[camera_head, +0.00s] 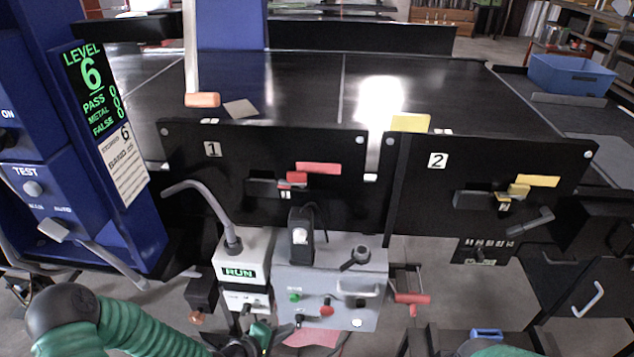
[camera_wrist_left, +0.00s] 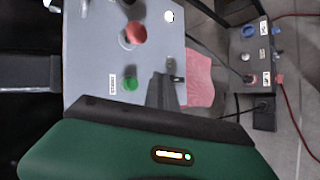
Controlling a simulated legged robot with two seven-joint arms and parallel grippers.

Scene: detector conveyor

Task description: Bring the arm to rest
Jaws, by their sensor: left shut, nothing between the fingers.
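My left arm, in a green sleeve, comes in from the lower left of the head view. My left gripper (camera_head: 290,328) is in front of the lower edge of the grey control box (camera_head: 345,285). In the left wrist view the left gripper (camera_wrist_left: 171,72) is shut and empty, its fingers beside the box's green button (camera_wrist_left: 131,83) and below the red button (camera_wrist_left: 136,33). I cannot tell whether the fingertips touch the box. The fingers of my right gripper do not show.
The black conveyor (camera_head: 300,75) runs behind panels 1 (camera_head: 225,205) and 2 (camera_head: 430,205). A blue detector cabinet (camera_head: 95,150) stands at the left. A white RUN box (camera_head: 240,255) with a bent lever adjoins the grey box. A blue bin (camera_head: 570,75) sits at the back right.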

